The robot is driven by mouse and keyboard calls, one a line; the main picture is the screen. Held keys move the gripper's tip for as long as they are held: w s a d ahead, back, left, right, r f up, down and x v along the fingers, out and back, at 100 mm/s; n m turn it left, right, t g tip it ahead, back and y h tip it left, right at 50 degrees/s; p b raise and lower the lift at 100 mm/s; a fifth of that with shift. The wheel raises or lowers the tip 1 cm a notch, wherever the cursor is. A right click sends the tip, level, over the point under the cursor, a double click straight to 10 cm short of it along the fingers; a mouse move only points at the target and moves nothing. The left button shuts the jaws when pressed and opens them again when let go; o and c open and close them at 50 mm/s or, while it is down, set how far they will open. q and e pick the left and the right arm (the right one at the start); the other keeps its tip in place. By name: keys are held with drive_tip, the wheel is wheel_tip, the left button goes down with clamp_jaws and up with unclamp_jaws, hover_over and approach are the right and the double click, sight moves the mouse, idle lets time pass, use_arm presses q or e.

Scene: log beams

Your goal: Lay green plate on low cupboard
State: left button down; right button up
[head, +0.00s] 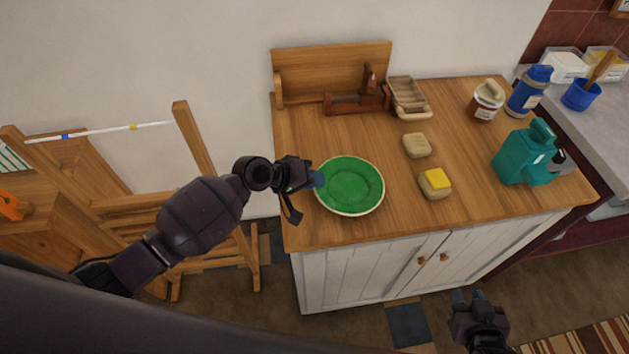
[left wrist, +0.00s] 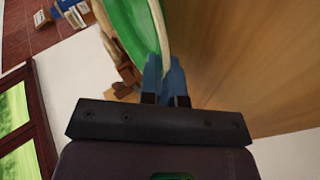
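The green plate (head: 352,187) with a pale rim is at the left end of the low cupboard's wooden top (head: 390,215), near its front edge. It looks roughly level; I cannot tell whether its underside touches the wood. My left gripper (head: 317,179) is at the plate's left rim. In the left wrist view the blue fingers (left wrist: 166,80) are close together with the rim of the plate (left wrist: 128,30) between them. My right gripper (head: 469,296) is low in front of the cupboard, empty, its fingertips apart.
A sponge with a yellow top (head: 435,183) and a soap bar (head: 417,145) lie right of the plate. A teal bottle (head: 524,155), a jar (head: 486,101), a blue bottle (head: 529,91) and a wooden tray (head: 408,97) stand farther away. A wooden easel (head: 195,150) is at left.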

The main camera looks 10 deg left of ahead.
use_arm(q)
drive_tip(key=shift+f, duration=0.25)
drive_tip(key=c, duration=1.6)
unclamp_jaws()
drive_tip(key=shift+s+a+r, duration=0.1)
drive_tip(key=shift+a+r, duration=0.05)
drive_tip(key=shift+a, duration=0.05)
drive_tip(key=v, duration=1.1)
drive_tip(key=s+a+f+m+t+y, duration=0.1)
drive_tip(key=s+a+f+t+y, duration=0.2)
drive_tip(key=s, duration=0.5)
drive_tip(key=s+a+f+m+t+y, duration=0.1)
drive_tip(key=s+a+f+t+y, duration=0.2)
drive_tip(key=s+a+f+y, duration=0.3)
drive_tip(key=s+a, duration=0.2)
drive_tip(key=shift+s+a+f+m+y+p, duration=0.25)
drive_tip(key=shift+s+f+m+y+p, duration=0.05)
drive_tip(key=shift+m+y, duration=0.1)
use_arm(e)
drive_tip(key=shift+r, duration=0.3)
drive_tip(key=shift+w+r, duration=0.15)
drive_tip(key=shift+w, duration=0.15)
